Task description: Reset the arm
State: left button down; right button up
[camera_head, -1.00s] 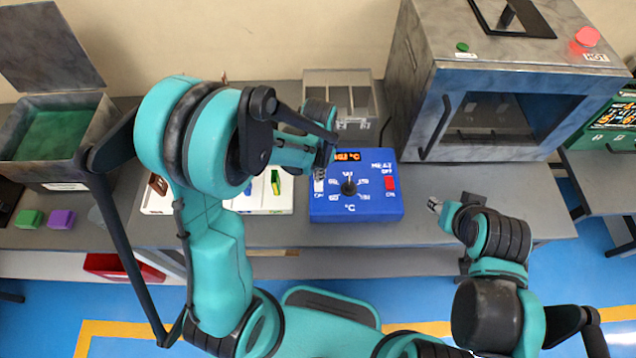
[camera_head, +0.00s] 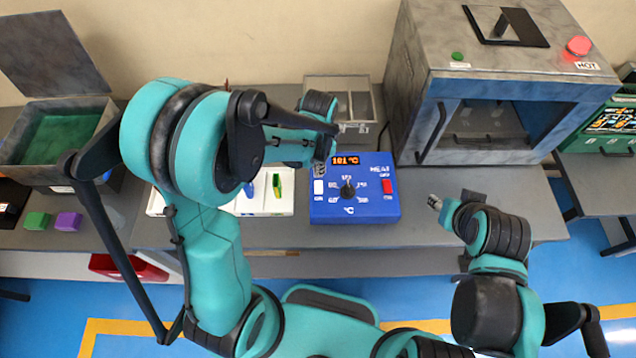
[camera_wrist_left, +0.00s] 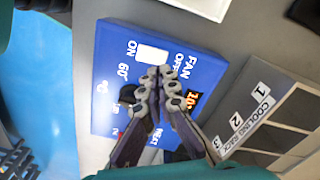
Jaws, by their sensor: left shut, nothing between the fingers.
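My left gripper (camera_wrist_left: 157,78) is shut and empty in the left wrist view, over the blue control box (camera_wrist_left: 205,66). In the head view the left arm reaches in from the left, and its gripper end (camera_head: 319,172) is at the box's upper left, mostly hidden by the arm. The blue control box (camera_head: 352,216) has a lit display, a black knob, a white switch and a red switch. I cannot tell whether the gripper touches the box. My right gripper (camera_head: 434,202) is at the right over the table front, small, and its fingers are unclear.
A metal oven (camera_head: 425,60) with a red lit button stands at the back right. A cooling rack (camera_head: 361,102) stands behind the box. A white tray (camera_head: 275,208) lies left of the box. An open bin (camera_head: 55,184) is at the far left. The table right of the box is clear.

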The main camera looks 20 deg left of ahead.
pick_arm(q)
jog(key=shift+r+p, duration=0.4)
jog(key=shift+r, duration=0.5)
jog(key=s+a+r+n+t+b, duration=0.1)
jog(key=s+a+n+t+b, duration=0.3)
jog(key=s+n+t+b, duration=0.3)
jog(key=s+n+b, duration=0.1)
jog(key=s+b, duration=0.2)
jog(key=b, duration=0.3)
jog(key=shift+s+a+r+n, duration=0.15)
jog(key=shift+a+r+n, duration=0.05)
jog(key=shift+a+n, duration=0.2)
dwell(1.0)
